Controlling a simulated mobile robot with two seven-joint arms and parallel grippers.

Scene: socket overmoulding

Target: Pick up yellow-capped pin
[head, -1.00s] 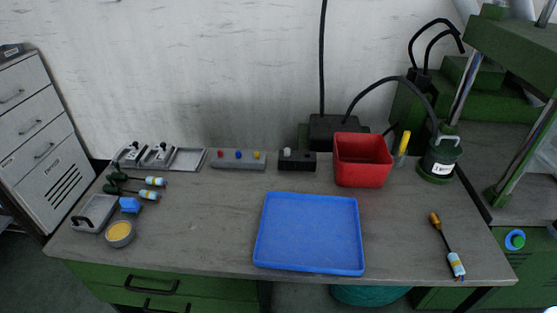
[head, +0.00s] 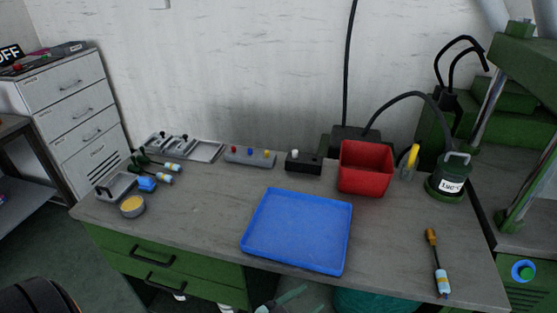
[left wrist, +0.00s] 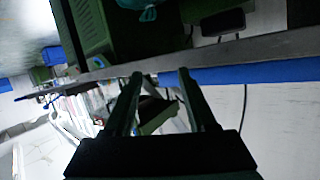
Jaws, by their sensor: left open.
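The yellow-capped pin (head: 267,153) stands upright at the right end of a grey pin block (head: 249,158) at the back of the bench, beside a blue-capped pin (head: 250,153) and a red-capped pin (head: 234,150). My left gripper (head: 300,296) shows at the bottom edge of the head view, in front of the bench and well away from the pin. In the left wrist view its two fingers (left wrist: 160,76) are apart with nothing between them. The pins do not show there. My right gripper is not in view.
A blue tray (head: 297,263) lies at the front middle of the bench. A black block (head: 303,164) and red bin (head: 365,168) stand right of the pin block.

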